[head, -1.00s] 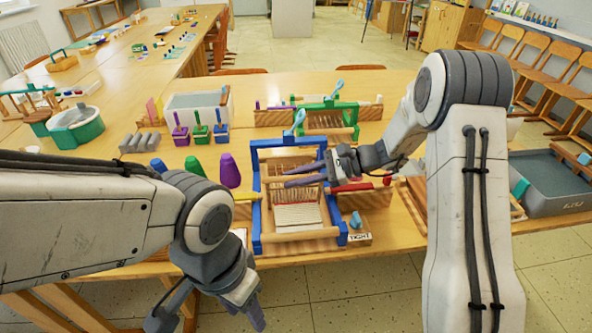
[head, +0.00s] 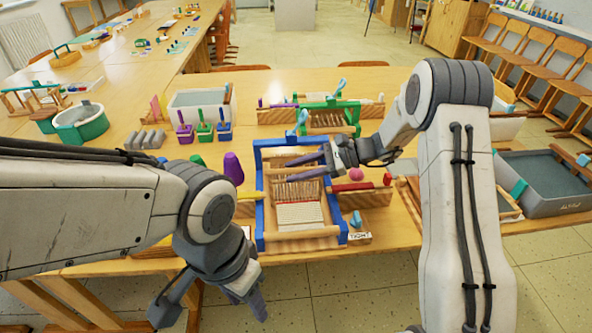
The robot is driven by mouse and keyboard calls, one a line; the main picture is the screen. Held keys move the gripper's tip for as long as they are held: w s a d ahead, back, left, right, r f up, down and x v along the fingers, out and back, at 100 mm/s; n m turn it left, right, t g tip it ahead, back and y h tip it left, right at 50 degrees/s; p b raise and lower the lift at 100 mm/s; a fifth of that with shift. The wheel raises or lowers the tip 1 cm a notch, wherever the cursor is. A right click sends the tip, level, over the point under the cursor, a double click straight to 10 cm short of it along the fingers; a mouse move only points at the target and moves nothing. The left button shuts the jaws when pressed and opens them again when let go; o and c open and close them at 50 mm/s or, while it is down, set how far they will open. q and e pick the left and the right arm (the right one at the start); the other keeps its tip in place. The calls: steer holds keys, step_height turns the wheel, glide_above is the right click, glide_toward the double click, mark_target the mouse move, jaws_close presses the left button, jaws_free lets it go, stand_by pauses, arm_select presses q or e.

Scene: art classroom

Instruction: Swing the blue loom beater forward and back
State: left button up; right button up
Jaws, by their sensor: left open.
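The loom with a blue frame (head: 260,210) stands at the near edge of the table. White cloth (head: 299,213) and wooden bars show inside it. A comb-like row of upright teeth (head: 290,191), probably the beater, crosses its middle. My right gripper (head: 290,167) reaches in from the right over the upper part of the loom. Its two dark fingers point left with a gap between them. I cannot tell whether they touch the beater or straddle part of it. My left gripper (head: 215,308) is low in front of the table, with its fingers apart and empty, away from the loom.
A green loom (head: 331,103) stands behind. A purple cone (head: 233,168) and small coloured pots (head: 204,131) stand to the left. A wooden box with a red stick (head: 352,187) and a pink ball (head: 356,174) are close on the right. A grey basin (head: 541,190) is farther right.

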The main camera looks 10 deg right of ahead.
stand_by(0.3)
steer(key=v, duration=1)
steer(key=shift+d, duration=0.25)
